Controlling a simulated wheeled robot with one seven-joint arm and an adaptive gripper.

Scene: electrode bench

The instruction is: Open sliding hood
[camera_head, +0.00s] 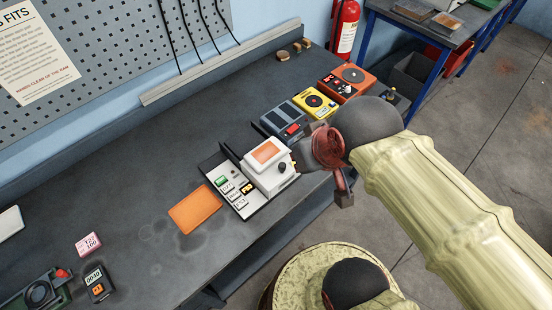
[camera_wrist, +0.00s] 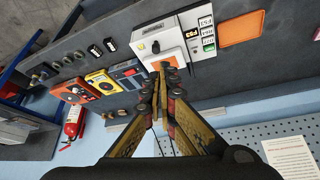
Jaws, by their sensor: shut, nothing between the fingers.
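The hood (camera_head: 268,182) is a white box with an orange top panel, a dark round knob on its front, and a small yellow tip beside it. It sits at the right part of a white base (camera_head: 241,207) with green, white and yellow labels. The hood also shows in the wrist view (camera_wrist: 150,24), beyond my fingers. My gripper (camera_head: 302,153) is beside the hood on its right in the head view. In the wrist view my fingertips (camera_wrist: 164,67) are together, empty, and overlap the orange panel's edge. Whether they touch the hood cannot be told.
Grey-blue (camera_head: 284,120), yellow (camera_head: 315,102) and orange (camera_head: 345,82) devices stand in a row behind the hood. An orange mat (camera_head: 195,209) lies left of the base. The dark bench (camera_head: 130,170) is clear at middle left. A pegboard (camera_head: 110,50) backs it.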

